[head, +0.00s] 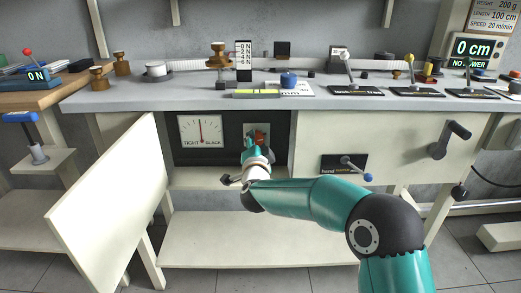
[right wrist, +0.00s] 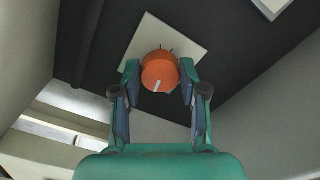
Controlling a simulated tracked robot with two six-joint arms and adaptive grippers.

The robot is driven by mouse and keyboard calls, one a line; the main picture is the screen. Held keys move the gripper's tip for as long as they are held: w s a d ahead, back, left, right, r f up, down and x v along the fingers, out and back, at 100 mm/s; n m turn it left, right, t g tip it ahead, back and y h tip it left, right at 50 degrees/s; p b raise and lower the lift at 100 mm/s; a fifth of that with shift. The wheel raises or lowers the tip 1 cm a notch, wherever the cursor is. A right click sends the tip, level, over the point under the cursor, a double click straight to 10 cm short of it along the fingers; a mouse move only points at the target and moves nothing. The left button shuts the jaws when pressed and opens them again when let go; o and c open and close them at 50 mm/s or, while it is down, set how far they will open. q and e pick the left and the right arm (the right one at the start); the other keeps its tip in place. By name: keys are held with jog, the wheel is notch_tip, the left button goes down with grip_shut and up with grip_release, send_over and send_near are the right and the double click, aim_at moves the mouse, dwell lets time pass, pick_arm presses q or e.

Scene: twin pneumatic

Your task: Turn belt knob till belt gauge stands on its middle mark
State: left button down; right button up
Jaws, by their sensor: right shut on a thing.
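The belt knob (right wrist: 160,70) is orange and round, with a white line on its face pointing down and slightly left in the right wrist view. It sits on a pale square plate (right wrist: 190,38). In the head view the knob (head: 261,136) is partly hidden by my gripper. My right gripper (right wrist: 159,78) is shut on it, one finger on each side; the gripper shows in the head view too (head: 254,145). My left gripper is out of view.
An open white door (head: 110,208) stands left of the recess. The bench top (head: 190,100) above carries levers and brass parts. A crank (head: 450,140) and a hand lever (head: 352,168) are on the front panel at right.

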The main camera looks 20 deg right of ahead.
jog(key=shift+d+m, duration=0.4)
jog(key=o, duration=1)
jog(key=shift+s, duration=0.1)
jog(key=shift+o, duration=0.7)
jog(key=shift+a, duration=0.2)
jog(key=v, duration=1.2)
